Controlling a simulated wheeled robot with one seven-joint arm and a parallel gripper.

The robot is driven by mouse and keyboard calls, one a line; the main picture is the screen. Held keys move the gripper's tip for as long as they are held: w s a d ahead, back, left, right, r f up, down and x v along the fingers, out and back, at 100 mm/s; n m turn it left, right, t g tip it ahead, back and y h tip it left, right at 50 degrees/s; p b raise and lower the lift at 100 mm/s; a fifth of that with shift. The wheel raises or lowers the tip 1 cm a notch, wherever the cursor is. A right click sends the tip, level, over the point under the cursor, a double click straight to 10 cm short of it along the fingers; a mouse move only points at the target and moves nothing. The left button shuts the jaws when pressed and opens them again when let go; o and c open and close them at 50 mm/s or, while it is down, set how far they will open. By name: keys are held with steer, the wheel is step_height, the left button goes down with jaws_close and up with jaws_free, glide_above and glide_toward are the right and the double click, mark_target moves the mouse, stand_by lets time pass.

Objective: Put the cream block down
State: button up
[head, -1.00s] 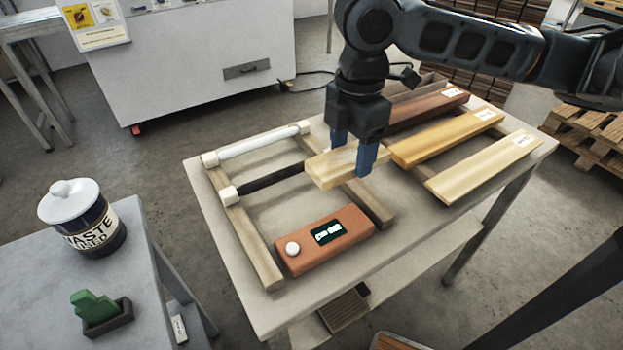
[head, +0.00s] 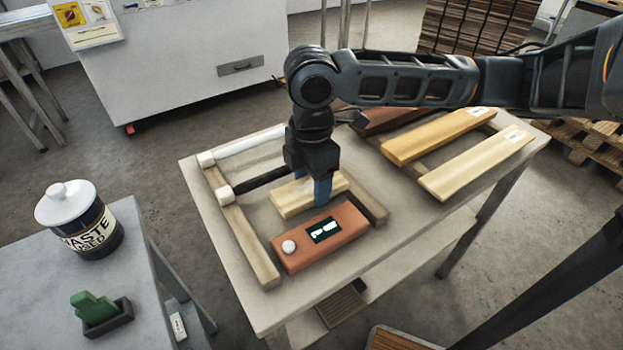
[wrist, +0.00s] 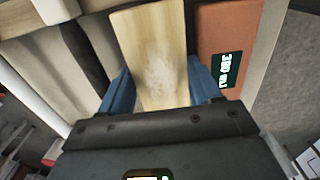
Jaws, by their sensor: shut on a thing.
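The cream block (head: 290,199) is a pale wooden bar with a lighter scuffed patch on top, seen in the wrist view (wrist: 152,45). My gripper (head: 307,190) is shut on it, with one blue finger on each side in the wrist view (wrist: 162,88). The block lies level inside the wooden frame on the table, between the black roller (head: 262,187) and the terracotta box (head: 340,236). The box has a white knob and a small dark display. I cannot tell whether the block touches the surface beneath it.
A white roller (head: 248,146) lies behind the black one. Yellow (head: 437,136), pale (head: 475,168) and dark red-brown (head: 385,120) boards lie to the right. A side table at left holds a waste jar (head: 80,222) and a green item in a dark holder (head: 98,308).

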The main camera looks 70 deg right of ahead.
mark_target(311, 186)
steer(key=shift+f+b, duration=0.35)
steer(key=shift+f, duration=0.1)
steer(key=shift+f, duration=0.15)
steer(key=o, duration=1.1)
steer(key=shift+o, duration=0.2)
step_height(311, 186, up, 13)
steer(key=p, duration=0.1)
